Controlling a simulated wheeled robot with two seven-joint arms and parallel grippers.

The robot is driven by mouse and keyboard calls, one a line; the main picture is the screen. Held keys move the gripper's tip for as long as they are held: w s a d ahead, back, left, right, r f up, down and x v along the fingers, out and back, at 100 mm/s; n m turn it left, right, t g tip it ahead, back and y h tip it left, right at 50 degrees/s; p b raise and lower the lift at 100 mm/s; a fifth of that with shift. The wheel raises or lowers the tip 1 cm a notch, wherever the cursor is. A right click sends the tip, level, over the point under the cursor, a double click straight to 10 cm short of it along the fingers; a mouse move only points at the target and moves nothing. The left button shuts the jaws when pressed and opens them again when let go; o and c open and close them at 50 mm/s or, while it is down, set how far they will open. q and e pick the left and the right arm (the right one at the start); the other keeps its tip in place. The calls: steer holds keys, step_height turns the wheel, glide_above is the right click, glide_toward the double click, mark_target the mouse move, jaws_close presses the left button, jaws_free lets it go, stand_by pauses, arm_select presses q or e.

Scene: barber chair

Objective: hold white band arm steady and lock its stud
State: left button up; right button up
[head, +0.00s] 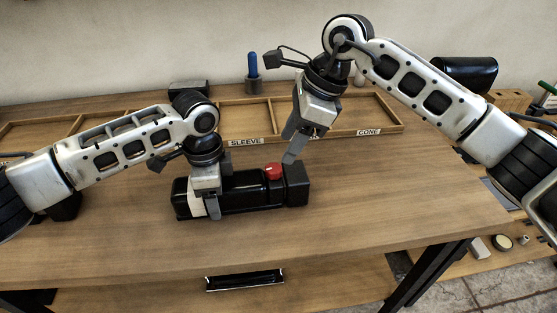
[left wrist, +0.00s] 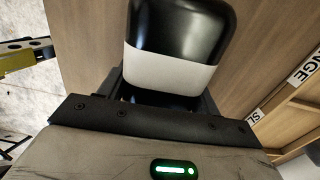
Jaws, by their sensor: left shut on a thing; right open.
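The black arm (head: 245,196) lies on the wooden table, with a white band (head: 195,204) near its left end. The band also shows large between my left fingers in the left wrist view (left wrist: 168,73). A red stud (head: 273,172) stands on the top of the arm near its right end, beside a black end block (head: 297,190). My left gripper (head: 211,202) is shut on the arm at the band. My right gripper (head: 291,152) is open and empty, its fingertips just above and right of the red stud. I cannot tell whether they touch it.
A shallow wooden tray (head: 228,132) with labelled compartments, SLEEVE and CONE among them, stands behind. A blue-handled tool (head: 253,72) and a black cushion (head: 465,73) are at the back. The table's front and right are clear.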

mark_target(275, 168)
steer(key=x, duration=0.6)
steer(key=shift+f, duration=0.15)
steer(key=shift+c, duration=0.3)
steer(key=c, duration=0.9)
